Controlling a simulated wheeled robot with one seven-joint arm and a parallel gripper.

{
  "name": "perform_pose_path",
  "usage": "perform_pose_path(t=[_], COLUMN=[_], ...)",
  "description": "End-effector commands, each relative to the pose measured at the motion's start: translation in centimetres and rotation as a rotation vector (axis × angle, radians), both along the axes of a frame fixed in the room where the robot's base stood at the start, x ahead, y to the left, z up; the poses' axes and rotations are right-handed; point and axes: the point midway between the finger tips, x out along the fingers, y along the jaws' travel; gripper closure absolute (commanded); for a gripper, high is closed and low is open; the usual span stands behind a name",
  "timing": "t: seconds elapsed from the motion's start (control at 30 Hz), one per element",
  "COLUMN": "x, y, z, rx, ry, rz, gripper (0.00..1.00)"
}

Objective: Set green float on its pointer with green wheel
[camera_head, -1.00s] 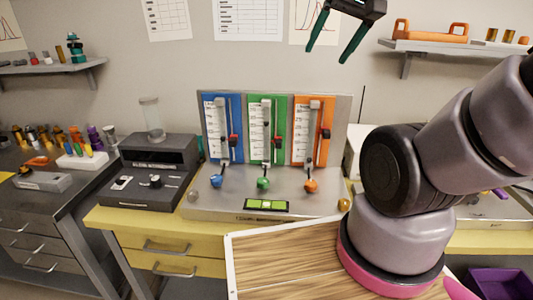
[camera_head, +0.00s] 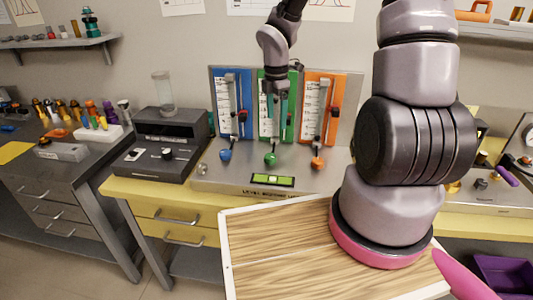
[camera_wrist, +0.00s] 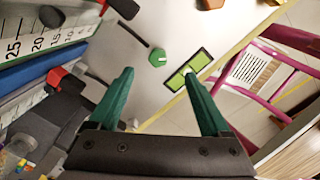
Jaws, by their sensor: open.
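The green panel (camera_head: 291,98) stands between the blue and orange panels at the back of the bench.
The blue wheel (camera_head: 225,154) and orange wheel (camera_head: 317,162) flank the green one. A green bubble level (camera_head: 272,180) is at the base's front. A dark grey device (camera_head: 165,142) with a clear cylinder stands left. My arm covers the right side.

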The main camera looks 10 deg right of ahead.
Motion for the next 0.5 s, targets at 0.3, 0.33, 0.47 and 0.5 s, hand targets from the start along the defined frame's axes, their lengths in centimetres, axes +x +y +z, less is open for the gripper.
perform_pose_path(t=[0.3, 0.33, 0.47, 0.5], x=[0.2, 0.2, 0.1, 0.1], y=[1.4, 1.4, 1.5, 1.4], z=[-3.5, -3.8, -5.8, -6.6], rx=[0.032, 0.033, 0.032, 0.031], ry=[0.037, 0.038, 0.042, 0.04], rz=[0.181, 0.182, 0.182, 0.182], gripper=[0.18, 0.18, 0.18, 0.18])
